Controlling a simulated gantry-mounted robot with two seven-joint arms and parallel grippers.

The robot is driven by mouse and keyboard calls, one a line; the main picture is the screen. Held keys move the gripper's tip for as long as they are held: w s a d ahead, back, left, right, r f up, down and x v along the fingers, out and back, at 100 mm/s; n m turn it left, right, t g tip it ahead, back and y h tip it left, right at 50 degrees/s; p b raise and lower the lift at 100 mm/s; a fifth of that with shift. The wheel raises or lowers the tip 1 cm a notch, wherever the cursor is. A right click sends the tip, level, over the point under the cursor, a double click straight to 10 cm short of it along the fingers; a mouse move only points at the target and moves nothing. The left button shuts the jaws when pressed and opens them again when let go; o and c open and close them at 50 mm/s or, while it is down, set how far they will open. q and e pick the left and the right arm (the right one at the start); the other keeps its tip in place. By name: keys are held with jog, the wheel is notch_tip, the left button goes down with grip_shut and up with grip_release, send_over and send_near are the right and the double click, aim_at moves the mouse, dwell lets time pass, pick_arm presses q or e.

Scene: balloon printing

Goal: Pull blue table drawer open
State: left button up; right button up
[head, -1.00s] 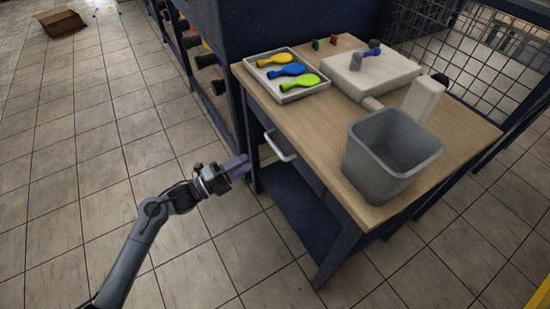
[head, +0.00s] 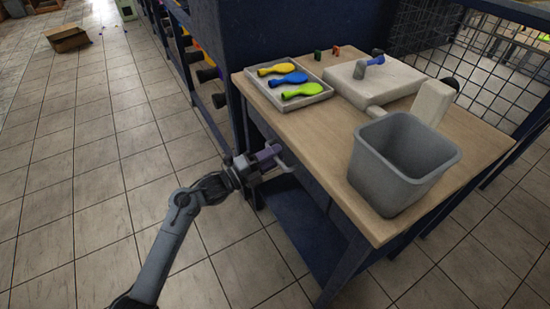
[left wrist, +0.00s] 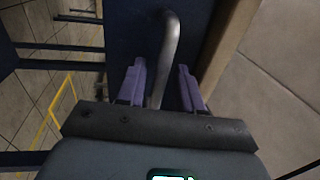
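The blue table (head: 345,232) has a wooden top, with a drawer under its front edge. The drawer's curved metal handle (head: 283,161) shows at the left gripper's fingertips, and it also shows in the left wrist view (left wrist: 170,48). My left gripper (head: 268,155) is at the handle. In the left wrist view its two purple fingers (left wrist: 162,85) are apart, with the handle's bar running between them and gaps on both sides. The drawer front is mostly hidden behind the gripper and in shadow; it looks closed. My right gripper is not in view.
On the tabletop (head: 315,139) are a tray (head: 321,97) with balloons, a white machine (head: 350,84) and a grey bin (head: 401,160) near the front edge. A blue shelf (head: 293,213) sits below the drawer.

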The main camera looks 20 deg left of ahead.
pick_arm(q)
jog(key=shift+w+d, duration=0.2)
jog(key=shift+c, duration=0.3)
grip_shut()
